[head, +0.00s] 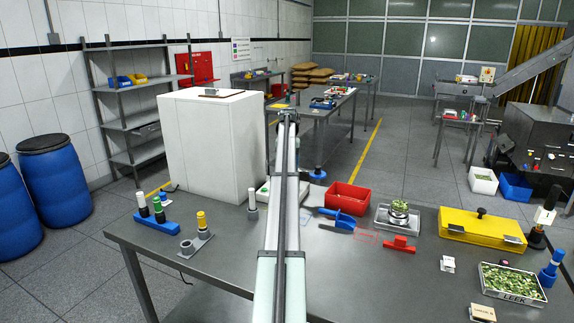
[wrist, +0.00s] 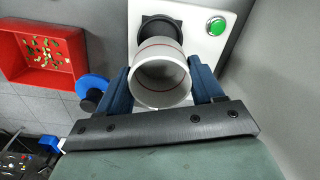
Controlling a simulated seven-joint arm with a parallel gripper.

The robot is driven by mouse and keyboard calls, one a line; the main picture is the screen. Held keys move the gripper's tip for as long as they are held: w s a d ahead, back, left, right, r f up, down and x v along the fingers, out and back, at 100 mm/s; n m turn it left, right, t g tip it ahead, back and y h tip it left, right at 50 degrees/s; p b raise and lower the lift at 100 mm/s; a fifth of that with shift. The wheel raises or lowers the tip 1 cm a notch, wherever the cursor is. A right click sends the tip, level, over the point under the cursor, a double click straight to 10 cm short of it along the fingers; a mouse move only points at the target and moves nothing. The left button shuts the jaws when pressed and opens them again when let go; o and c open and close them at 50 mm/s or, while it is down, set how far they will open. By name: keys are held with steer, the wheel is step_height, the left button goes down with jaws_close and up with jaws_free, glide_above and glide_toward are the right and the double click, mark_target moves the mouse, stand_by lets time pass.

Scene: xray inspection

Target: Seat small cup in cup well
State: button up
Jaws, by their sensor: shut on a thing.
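The small cup (wrist: 161,88) is a white, hollow cylinder with a thin reddish line around it, seen into its open end in the wrist view. My gripper (wrist: 162,80) is shut on it, with one blue finger on each side. A black square fitting with a round centre, which looks like the cup well (wrist: 158,24), shows beyond the cup on a white panel (wrist: 192,46). The cup overlaps its near edge, so I cannot tell the gap between them. In the head view my arm hides the cup, and the gripper cannot be made out.
A green button (wrist: 216,27) sits beside the fitting. A red bin (wrist: 10,50) with green bits and a blue disc with a black knob (wrist: 92,84) lie to the left. In the head view, a tall white cabinet (head: 210,145) stands left of my arm.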

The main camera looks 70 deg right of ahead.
steer(key=shift+f, duration=0.1)
steer(key=shift+f, duration=2.8)
steer(key=shift+f, duration=1.1)
steer(key=o, duration=1.1)
step_height(320, 180, up, 14)
steer(key=shift+f, duration=0.1)
